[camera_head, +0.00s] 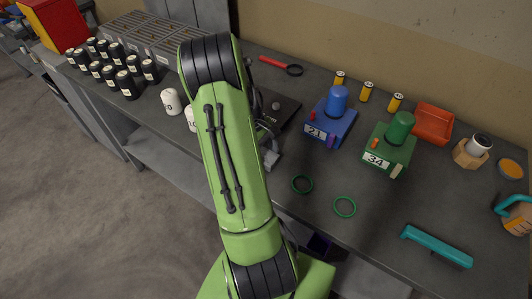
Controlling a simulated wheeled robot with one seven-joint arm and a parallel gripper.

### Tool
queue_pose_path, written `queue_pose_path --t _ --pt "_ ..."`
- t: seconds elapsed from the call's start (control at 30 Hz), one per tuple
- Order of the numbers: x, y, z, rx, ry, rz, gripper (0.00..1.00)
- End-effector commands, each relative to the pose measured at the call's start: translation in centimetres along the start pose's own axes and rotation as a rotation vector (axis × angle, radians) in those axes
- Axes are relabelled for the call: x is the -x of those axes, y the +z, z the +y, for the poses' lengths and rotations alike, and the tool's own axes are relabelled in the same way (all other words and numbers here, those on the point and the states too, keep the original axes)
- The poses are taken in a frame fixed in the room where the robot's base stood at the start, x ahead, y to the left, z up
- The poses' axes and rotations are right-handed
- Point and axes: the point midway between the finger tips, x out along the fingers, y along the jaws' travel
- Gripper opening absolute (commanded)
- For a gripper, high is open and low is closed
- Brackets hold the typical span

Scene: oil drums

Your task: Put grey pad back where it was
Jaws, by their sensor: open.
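My gripper (270,150) is partly hidden behind my green arm, at the near side of the plate. Its jaws are open, and I see nothing held between them.
A blue block (333,119) marked 21 and a green block (391,148) marked 34 stand to the right. Green rings (345,206) and a teal-handled tool (436,246) lie nearer. White jars (172,101) and several black jars (127,85) stand left. The bench between the rings and tool is clear.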

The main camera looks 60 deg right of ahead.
Motion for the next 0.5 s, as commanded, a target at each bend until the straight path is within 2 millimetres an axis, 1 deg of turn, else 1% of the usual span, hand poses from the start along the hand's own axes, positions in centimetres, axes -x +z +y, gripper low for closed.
queue_pose_path --t 0.03,0.07,0.17,0.27,0.4,0.5 --pt "-1.0 -0.3 -0.9 0.02 -0.024 -0.012 0.88" --pt "-0.9 -0.2 -0.9 0.02 -0.024 -0.012 0.88" --pt "0.5 0.1 -0.9 0.022 -0.023 -0.011 0.88" --pt "3.1 0.1 -0.7 0.021 -0.017 -0.008 0.88" --pt "7.3 0.1 -0.5 0.018 -0.015 -0.01 0.88" --pt "9.8 0.1 -0.4 0.017 -0.014 -0.009 0.88"
